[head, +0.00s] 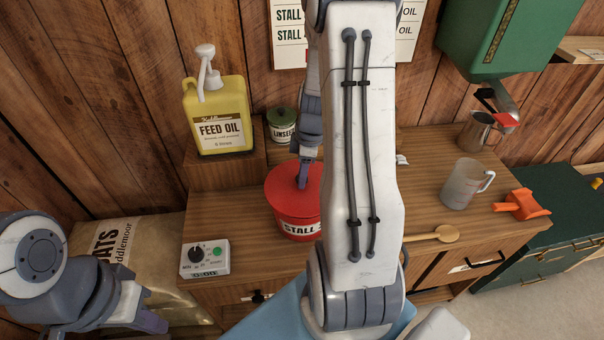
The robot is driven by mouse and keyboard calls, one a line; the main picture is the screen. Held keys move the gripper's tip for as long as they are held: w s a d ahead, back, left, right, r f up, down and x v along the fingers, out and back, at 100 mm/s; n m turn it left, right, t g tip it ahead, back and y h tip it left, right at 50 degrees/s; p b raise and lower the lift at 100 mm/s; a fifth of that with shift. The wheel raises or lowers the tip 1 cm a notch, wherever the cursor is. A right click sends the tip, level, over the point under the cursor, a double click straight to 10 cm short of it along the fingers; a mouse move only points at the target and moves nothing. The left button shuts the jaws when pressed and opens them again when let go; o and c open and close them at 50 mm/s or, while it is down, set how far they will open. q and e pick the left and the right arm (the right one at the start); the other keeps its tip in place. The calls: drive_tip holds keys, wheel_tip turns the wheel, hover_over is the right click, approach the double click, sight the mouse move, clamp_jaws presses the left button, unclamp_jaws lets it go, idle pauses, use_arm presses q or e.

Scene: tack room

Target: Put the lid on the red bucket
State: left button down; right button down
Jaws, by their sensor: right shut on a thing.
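The red bucket (290,228), with a "STALL" label, stands on the wooden counter. Its right part is hidden behind my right arm. The red lid (282,186) is over the bucket's mouth and looks about level. I cannot tell whether it is fully seated on the rim. My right gripper (303,182) points down at the middle of the lid and is shut on it; the grip itself is small and partly hidden. My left gripper (152,322) is low at the left, away from the bucket, and its jaw opening is not clear.
A yellow feed oil jug (220,115) and a linseed tin (281,125) stand behind the bucket. A timer box (205,258) is front left. A clear jug (462,185), wooden spoon (434,235), orange scoop (522,205) and metal pitcher (477,133) are to the right.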

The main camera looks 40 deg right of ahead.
idle(0.5)
drive_tip(key=shift+f+b, duration=0.7)
drive_tip(key=shift+b, duration=0.1)
drive_tip(key=c, duration=0.8)
unclamp_jaws()
drive_tip(key=shift+r, duration=0.1)
drive_tip(key=shift+o, duration=0.2)
drive_tip(key=shift+r, duration=0.1)
wheel_tip(320, 180, up, 11)
drive_tip(key=s+d+p, duration=0.1)
drive_tip(key=p, duration=0.7)
